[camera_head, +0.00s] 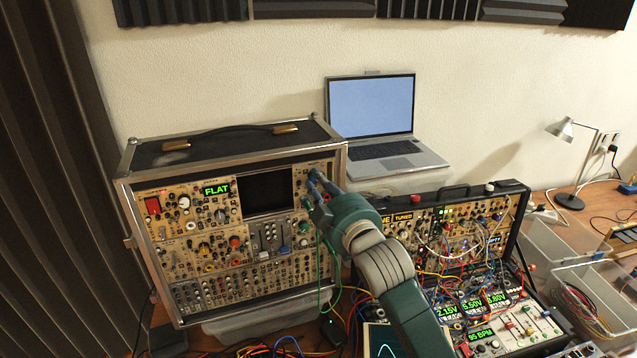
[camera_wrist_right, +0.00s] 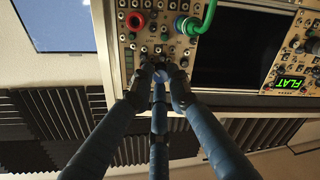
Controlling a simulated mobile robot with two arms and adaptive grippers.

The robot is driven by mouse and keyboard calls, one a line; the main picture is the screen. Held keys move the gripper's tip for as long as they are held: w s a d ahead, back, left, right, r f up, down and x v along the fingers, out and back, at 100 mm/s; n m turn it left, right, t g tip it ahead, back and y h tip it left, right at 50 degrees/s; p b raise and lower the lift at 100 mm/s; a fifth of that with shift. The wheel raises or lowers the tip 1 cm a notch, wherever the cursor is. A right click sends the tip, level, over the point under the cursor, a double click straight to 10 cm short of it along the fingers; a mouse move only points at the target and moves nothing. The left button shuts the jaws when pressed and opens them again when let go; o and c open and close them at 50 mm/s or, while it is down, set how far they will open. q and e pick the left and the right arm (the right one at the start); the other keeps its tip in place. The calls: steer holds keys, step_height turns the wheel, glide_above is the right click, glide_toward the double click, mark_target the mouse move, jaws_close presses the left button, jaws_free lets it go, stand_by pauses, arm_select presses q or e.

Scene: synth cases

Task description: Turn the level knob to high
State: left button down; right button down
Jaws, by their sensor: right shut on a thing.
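My right gripper (camera_head: 311,188) reaches in from the lower right in the head view, its fingers at the right edge of the synth case panel (camera_head: 250,258). In the right wrist view the fingertips (camera_wrist_right: 160,74) are closed together on a small knob at the panel's edge. The fingers hide most of this knob, so neither its pointer nor any label can be read. The display on the panel reads FLAT (camera_head: 216,189), and it also shows in the right wrist view (camera_wrist_right: 290,84). My left gripper is in neither view.
A green cable (camera_head: 322,265) hangs close to my right gripper; it also shows in the right wrist view (camera_wrist_right: 208,15). A dark screen (camera_head: 266,192) sits left of the fingers. A laptop (camera_head: 372,108) stands behind. A second, cabled synth case (camera_head: 455,190) is at right.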

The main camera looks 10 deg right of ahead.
steer(key=shift+f, duration=0.3)
steer(key=c, duration=1.7)
jaws_free()
steer(key=shift+o, duration=0.2)
steer(key=shift+d+r, duration=0.1)
steer(key=shift+d, duration=0.05)
steer(key=shift+s, duration=0.1)
steer(key=s+d, duration=0.2)
steer(key=s, duration=0.9)
steer(key=shift+s+r, duration=0.15)
steer(key=shift+s, duration=0.2)
